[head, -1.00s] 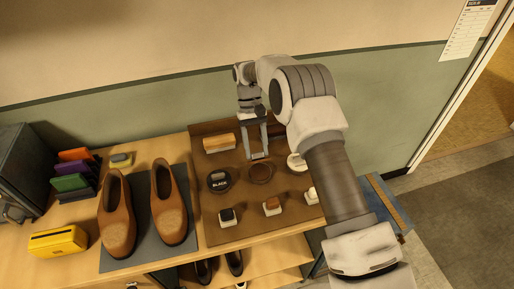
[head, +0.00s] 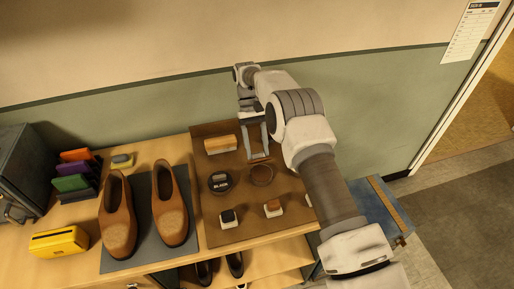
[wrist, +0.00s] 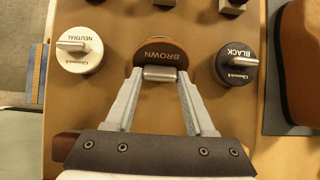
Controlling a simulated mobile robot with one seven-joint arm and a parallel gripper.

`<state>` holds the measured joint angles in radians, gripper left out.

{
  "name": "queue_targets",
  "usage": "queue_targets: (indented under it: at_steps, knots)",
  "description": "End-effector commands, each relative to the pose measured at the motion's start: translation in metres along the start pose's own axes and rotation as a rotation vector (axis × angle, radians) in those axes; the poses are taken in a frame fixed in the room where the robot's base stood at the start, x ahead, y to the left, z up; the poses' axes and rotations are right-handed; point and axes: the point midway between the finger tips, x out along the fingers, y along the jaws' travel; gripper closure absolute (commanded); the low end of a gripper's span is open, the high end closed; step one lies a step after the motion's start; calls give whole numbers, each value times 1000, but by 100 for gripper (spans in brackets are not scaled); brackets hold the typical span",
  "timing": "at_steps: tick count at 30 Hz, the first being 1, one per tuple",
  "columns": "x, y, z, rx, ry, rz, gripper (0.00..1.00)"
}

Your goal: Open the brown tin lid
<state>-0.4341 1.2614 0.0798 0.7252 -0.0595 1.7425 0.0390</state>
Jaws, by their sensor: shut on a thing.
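The brown tin's lid (wrist: 162,54), marked BROWN, is at the top middle of the wrist view with a grey bar handle (wrist: 160,73). My gripper (wrist: 160,76) has its fingertips at the two ends of this handle, shut on it. The lid looks foreshortened beside the neighbouring round lids, so it seems tilted; how far open it stands is hard to tell. In the head view the brown tin (head: 262,175) is a dark brown round shape just in front of my gripper (head: 258,157).
The black tin (head: 220,182) stands left of the brown tin in the head view. The neutral tin (wrist: 79,50) shows in the wrist view. A brush (head: 220,144) lies behind, small blocks (head: 273,207) in front. Brown shoes (head: 172,208) stand on a grey mat at left.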

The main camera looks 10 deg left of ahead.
Motion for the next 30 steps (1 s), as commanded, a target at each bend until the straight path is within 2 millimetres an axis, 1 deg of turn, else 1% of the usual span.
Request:
queue_targets:
  at_steps: [1, 2, 6, 7, 15, 19, 22, 25, 30]
  knots:
    - [1, 0, 0, 1, -3, 0, 100]
    - [1, 0, 0, 1, -3, 0, 42]
    - [1, 0, 0, 0, -2, 0, 17]
    - [1, 0, 0, 0, -2, 0, 15]
    - [0, 0, 0, 0, 0, 0, 15]
    - [-7, 0, 4, 0, 2, 0, 15]
    - [-19, 0, 12, 0, 2, 0, 15]
    - [-36, 2, 24, 1, 2, 0, 15]
    - [-39, 25, 44, 3, -1, -1, 15]
